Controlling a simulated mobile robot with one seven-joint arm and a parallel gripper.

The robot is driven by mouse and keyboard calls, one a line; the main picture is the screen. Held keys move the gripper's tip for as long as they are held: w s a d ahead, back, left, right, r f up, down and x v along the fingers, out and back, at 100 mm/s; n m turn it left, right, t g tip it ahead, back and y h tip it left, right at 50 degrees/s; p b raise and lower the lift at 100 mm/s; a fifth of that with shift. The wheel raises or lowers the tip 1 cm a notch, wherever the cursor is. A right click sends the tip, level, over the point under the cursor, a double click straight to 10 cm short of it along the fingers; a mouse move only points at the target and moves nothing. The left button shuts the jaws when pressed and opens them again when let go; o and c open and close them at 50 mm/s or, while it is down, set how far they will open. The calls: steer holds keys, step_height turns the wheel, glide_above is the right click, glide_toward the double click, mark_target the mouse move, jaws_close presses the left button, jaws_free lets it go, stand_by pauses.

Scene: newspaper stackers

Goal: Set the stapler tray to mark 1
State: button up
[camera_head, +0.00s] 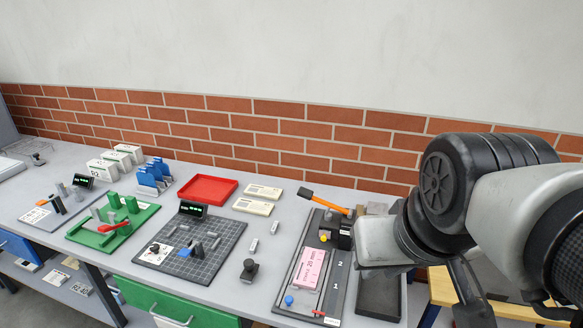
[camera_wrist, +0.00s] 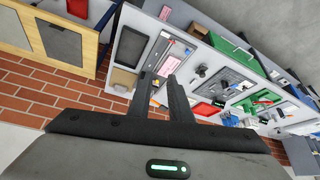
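The stapler station is a long dark board (camera_head: 284,290) with an orange-handled stapler (camera_head: 323,200) at its far end. A pink card (camera_head: 310,268), a blue knob (camera_head: 289,300) and a small red piece (camera_head: 318,313) lie along it. Small white number labels run along its right side; I cannot read which mark the tray stands at. The pink card also shows in the wrist view (camera_wrist: 172,64). My gripper (camera_wrist: 163,75) is open, its two dark fingers apart, with the orange handle partly visible between them. I cannot tell whether they touch it. My arm hides the fingers in the head view.
A dark grey tray (camera_head: 380,300) lies right of the board. Left of it stand a black knob (camera_head: 249,270), a grid board (camera_head: 200,265), a red tray (camera_head: 208,188) and a green station (camera_head: 105,240). The brick wall (camera_head: 280,130) bounds the back.

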steer(key=o, duration=0.4)
steer(key=w+a+f+n+g+b, duration=0.1)
steer(key=w+a+f, duration=0.1)
steer(key=w, duration=0.2)
steer(key=w+a+f+n+g+b, duration=0.1)
steer(key=w+a+f+b, duration=0.1)
steer(key=w, duration=0.2)
steer(key=w+a+f+g+y+b, duration=0.1)
steer(key=w+a+f+b, duration=0.1)
steer(key=w, duration=0.2)
steer(key=shift+w+f+n, duration=0.15)
steer(key=shift+f+n, duration=0.15)
steer(key=shift+n, duration=0.1)
steer(key=n+g+h+b, duration=0.1)
steer(key=n+g+b, duration=0.2)
glide_above(289, 298)
step_height(289, 298, down, 11)
step_height(289, 298, down, 17)
steer(key=shift+f+b, duration=0.1)
steer(key=shift+b, duration=0.4)
jaws_close()
